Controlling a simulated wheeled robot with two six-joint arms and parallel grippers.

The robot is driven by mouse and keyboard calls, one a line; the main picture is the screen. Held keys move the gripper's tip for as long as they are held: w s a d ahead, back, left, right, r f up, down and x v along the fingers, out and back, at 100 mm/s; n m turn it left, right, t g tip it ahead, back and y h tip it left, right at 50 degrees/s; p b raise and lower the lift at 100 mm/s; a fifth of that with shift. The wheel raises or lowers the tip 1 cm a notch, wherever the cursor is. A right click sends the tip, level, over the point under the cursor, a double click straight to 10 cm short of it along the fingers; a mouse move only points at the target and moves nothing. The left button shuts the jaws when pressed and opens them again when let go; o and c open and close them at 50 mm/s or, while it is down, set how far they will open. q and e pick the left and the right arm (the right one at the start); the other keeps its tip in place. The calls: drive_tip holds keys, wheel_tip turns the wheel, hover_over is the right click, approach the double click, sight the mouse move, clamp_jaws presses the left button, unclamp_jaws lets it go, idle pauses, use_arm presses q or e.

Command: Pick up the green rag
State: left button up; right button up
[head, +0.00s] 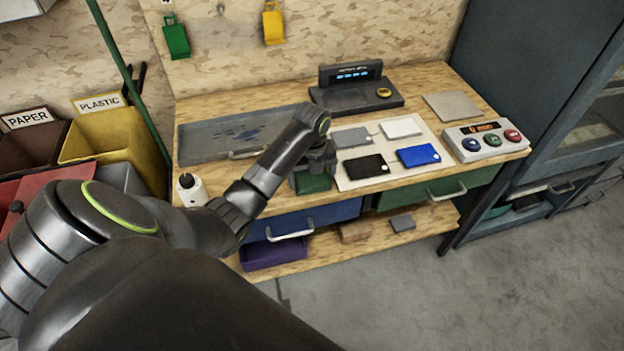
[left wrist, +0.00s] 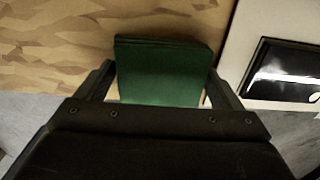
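The green rag (head: 314,183) looks like a folded dark-green block on the wooden bench top, near its front edge. In the left wrist view the rag (left wrist: 162,72) sits between the two fingers of my left gripper (left wrist: 160,82). Slim gaps show beside the rag near the finger bases, so the gripper looks open around it. Whether the fingertips touch the rag is hard to tell. In the head view my left gripper (head: 316,168) points down over the rag and hides part of it. My right gripper is not in view.
Right of the rag lies a white board (head: 349,180) with several cards. A grey tray (head: 190,150) lies behind left, and a small white bottle (head: 191,192) stands left. A scale (head: 355,92) and a button box (head: 487,141) are farther off. Drawers (head: 440,188) are below.

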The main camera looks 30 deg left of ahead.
sight(312, 177)
use_arm(q)
drive_tip(key=c, duration=0.5)
drive_tip(key=shift+r, duration=0.1)
drive_tip(key=shift+r, duration=0.35)
wheel_tip(312, 177, up, 6)
drive_tip(key=shift+f, duration=0.25)
wheel_tip(312, 177, up, 2)
drive_tip(key=p, duration=0.2)
drive_tip(key=shift+r+p, duration=0.2)
drive_tip(key=shift+p, duration=0.1)
drive_tip(key=shift+r+p, duration=0.7)
